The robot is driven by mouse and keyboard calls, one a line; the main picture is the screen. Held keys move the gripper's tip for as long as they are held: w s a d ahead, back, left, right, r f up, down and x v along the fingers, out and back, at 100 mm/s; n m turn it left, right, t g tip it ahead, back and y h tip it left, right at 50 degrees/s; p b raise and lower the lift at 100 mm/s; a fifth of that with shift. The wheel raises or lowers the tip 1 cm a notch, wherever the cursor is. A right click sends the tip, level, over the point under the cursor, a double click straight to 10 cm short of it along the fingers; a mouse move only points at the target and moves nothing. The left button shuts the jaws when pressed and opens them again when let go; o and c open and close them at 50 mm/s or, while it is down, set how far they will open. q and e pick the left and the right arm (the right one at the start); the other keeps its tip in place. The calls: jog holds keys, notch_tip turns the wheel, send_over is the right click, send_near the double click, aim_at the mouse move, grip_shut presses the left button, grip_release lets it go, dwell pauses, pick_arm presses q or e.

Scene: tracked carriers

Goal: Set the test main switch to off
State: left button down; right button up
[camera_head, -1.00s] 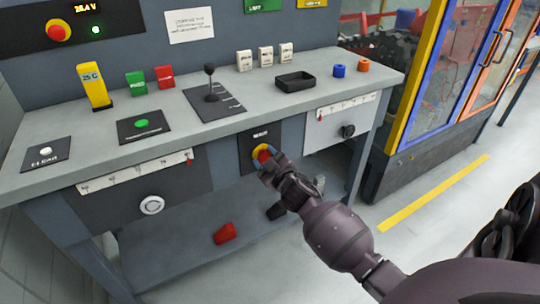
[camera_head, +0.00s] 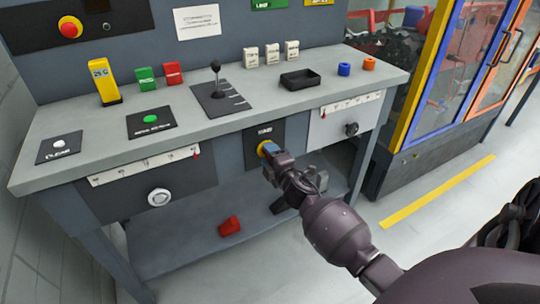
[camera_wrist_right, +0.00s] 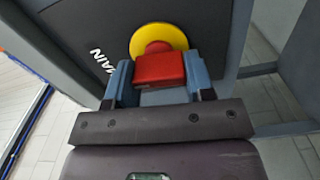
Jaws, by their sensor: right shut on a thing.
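The main switch has a red handle (camera_wrist_right: 160,70) on a yellow disc (camera_wrist_right: 172,36). It sits on a dark plate (camera_head: 251,139) on the front of the bench, and the word MAIN shows tilted beside it in the right wrist view. My right gripper (camera_head: 268,152) is at the switch, its two blue-grey fingers on either side of the red handle, shut on it. In the head view the gripper hides the handle and part of the yellow disc (camera_head: 264,147). My left gripper is not in view.
The grey bench (camera_head: 120,182) carries a joystick (camera_head: 216,80), a black tray (camera_head: 300,79) and several push-buttons. A red pedal (camera_head: 230,226) is below. An emergency button (camera_head: 70,27) is on the back panel. The lamp (camera_head: 106,26) beside it looks dark.

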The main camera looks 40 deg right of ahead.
jog(key=shift+f+n, duration=0.1)
jog(key=shift+n, duration=0.3)
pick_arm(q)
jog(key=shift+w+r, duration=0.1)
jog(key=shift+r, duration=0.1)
pick_arm(e)
jog(key=o, duration=0.9)
jog(key=shift+d, duration=0.1)
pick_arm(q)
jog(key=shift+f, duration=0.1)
pick_arm(e)
jog(key=shift+s, duration=0.1)
pick_arm(q)
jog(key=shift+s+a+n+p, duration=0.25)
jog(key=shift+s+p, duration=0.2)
jog(key=shift+p, duration=0.25)
pick_arm(e)
jog(key=v, duration=1)
jog(key=shift+s, duration=0.3)
